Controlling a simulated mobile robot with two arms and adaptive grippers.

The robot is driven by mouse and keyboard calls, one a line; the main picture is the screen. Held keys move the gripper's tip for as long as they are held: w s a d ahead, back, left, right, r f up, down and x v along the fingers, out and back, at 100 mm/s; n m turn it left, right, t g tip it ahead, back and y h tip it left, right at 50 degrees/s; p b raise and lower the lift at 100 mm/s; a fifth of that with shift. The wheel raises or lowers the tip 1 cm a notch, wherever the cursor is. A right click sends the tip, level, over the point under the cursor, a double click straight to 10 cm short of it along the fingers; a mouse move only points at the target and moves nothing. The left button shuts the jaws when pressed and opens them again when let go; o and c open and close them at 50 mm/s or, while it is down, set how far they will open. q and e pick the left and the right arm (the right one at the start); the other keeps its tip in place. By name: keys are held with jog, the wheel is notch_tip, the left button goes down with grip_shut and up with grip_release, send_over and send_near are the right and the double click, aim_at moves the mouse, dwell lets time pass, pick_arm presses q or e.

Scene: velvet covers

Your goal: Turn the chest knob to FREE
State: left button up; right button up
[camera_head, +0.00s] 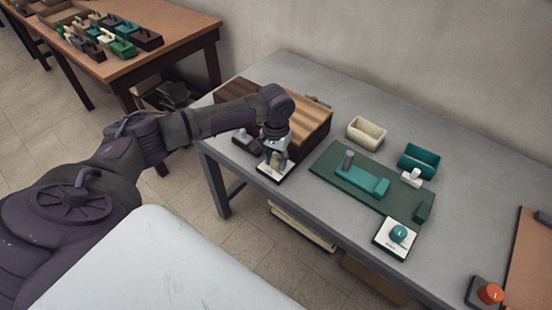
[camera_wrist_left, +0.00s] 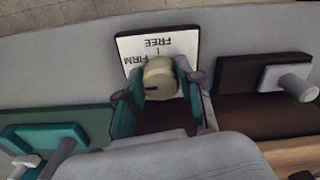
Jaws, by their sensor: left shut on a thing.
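The chest knob (camera_wrist_left: 160,76) is a round cream knob on a white plate (camera_wrist_left: 184,43) lettered FREE and FIRM, upside down in the left wrist view. A dark mark on the knob points toward the left, on the FIRM side rather than at FREE. In the head view the plate (camera_head: 266,174) sits at the front of the striped wooden chest (camera_head: 309,107). My left gripper (camera_head: 276,152) reaches down over it. In the left wrist view its fingers (camera_wrist_left: 158,92) are on both sides of the knob, shut on it. My right gripper is out of view.
Right of the chest lie a green board (camera_head: 330,157) with a teal piece, a cream bin (camera_head: 366,132), a teal bin (camera_head: 419,160) and a teal knob (camera_head: 398,233). An orange knob (camera_head: 490,293) is at the near right. The grey table's (camera_head: 480,190) right middle is clear.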

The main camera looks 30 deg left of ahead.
pick_arm(q)
jog(key=shift+r+m+p, duration=0.2)
jog(key=shift+m+p, duration=0.5)
jog(key=shift+p, duration=0.2)
jog(key=shift+m+p, duration=1.2)
jog(key=shift+p, duration=0.05)
jog(key=m+p, duration=0.1)
jog(key=m, duration=0.1)
jog(key=shift+m+p, duration=0.3)
jog(key=shift+p, duration=0.1)
jog(key=m+p, duration=0.1)
jog(key=m, duration=0.1)
jog(key=shift+m, duration=0.4)
jog(key=m+p, duration=0.1)
jog(key=m, duration=0.3)
jog(key=shift+w+a+f+m, duration=0.1)
jog(key=shift+m, duration=0.2)
jog(key=shift+m+p, duration=0.3)
jog(key=shift+m, duration=1.8)
